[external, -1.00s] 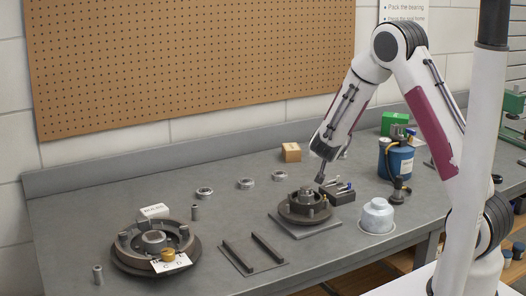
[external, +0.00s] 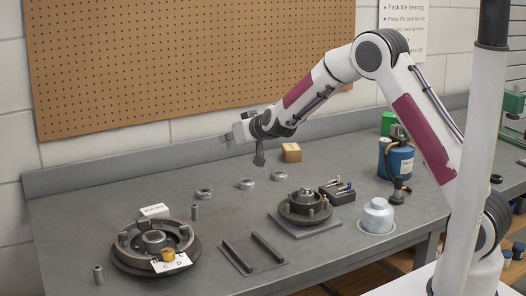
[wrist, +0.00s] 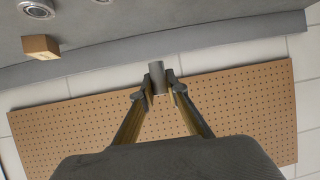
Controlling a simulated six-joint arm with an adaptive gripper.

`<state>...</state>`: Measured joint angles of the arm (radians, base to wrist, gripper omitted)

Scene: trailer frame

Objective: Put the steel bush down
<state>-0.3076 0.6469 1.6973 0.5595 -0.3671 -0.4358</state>
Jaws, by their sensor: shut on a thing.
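My gripper (external: 246,127) is raised well above the bench, with the arm stretched left in front of the pegboard. It is shut on a steel bush (wrist: 157,72), a plain grey cylinder. In the wrist view the bush sits between both fingertips (wrist: 160,90) and stands out past them. In the external view the held bush is small and hard to tell from the fingers. Two similar grey cylinders stand upright on the bench, one behind the left hub (external: 195,213) and one at the front left (external: 98,275).
The large drum hub (external: 128,262) with a white card (external: 170,263) lies at the left. A rail stand (external: 252,254), a smaller hub (external: 305,208), a white cap (external: 377,216) and a blue canister (external: 398,160) lie rightward. Bearing rings (external: 204,194) and a cardboard box (external: 291,152) sit behind.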

